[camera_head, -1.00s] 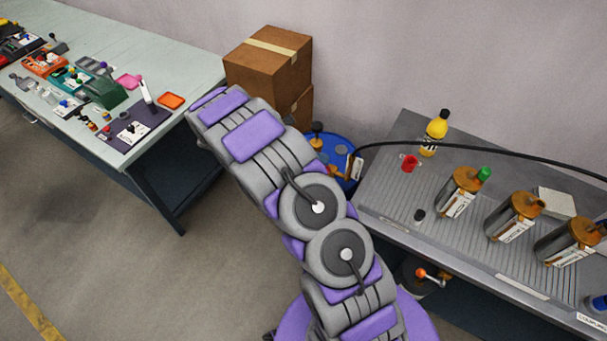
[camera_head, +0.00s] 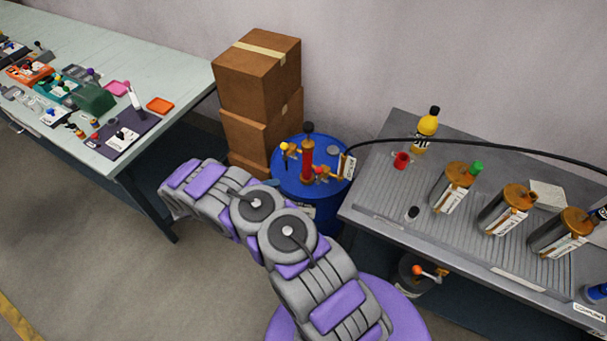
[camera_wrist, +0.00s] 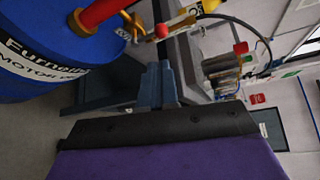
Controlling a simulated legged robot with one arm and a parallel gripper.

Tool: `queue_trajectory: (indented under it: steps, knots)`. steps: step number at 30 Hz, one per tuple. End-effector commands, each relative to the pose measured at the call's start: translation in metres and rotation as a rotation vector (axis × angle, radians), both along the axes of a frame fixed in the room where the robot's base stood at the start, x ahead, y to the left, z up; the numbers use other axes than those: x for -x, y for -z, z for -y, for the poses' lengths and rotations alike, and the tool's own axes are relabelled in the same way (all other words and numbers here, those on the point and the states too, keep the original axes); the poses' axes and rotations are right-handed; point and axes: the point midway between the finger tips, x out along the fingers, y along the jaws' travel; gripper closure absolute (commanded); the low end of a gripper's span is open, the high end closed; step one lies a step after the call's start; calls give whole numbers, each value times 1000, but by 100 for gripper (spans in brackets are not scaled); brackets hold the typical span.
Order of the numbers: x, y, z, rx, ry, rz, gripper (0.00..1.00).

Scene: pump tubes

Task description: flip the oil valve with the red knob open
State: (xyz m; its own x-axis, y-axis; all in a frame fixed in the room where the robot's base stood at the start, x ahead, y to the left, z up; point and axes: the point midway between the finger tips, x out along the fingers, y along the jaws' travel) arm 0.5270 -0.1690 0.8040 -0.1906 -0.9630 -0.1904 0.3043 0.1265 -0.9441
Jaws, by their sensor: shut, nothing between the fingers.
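The red-knobbed valve (camera_head: 321,170) sits on the right side of a red pump tube (camera_head: 307,160) on top of a blue oil drum (camera_head: 322,213). In the wrist view, the red knob (camera_wrist: 162,31) shows beside a brass fitting and a white tag, with the red tube (camera_wrist: 98,13) to its left. My gripper (camera_wrist: 158,68) is shut and empty in the wrist view, pointing toward the knob and apart from it. In the head view my arm reaches left in front of the drum, and the gripper is mostly hidden. The valve's exact setting is too small to tell.
A yellow-knobbed fitting (camera_head: 285,147) is on the tube's left. Stacked boxes (camera_head: 257,75) stand behind the drum. A grey bench (camera_head: 385,190) with bottles and canisters is on the right, crossed by a black hose (camera_head: 480,144). A cluttered table (camera_head: 165,62) is on the left.

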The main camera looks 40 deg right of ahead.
Motion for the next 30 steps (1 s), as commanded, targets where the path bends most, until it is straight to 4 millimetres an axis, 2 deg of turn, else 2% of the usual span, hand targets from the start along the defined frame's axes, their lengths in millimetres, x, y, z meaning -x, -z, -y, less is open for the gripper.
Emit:
queue_trajectory:
  steps: [11,14,30]
  knots:
    - [2,1,6,1,3,0,100]
    - [4,4,18,2,3,-2,100]
    - [24,23,114,3,5,0,100]
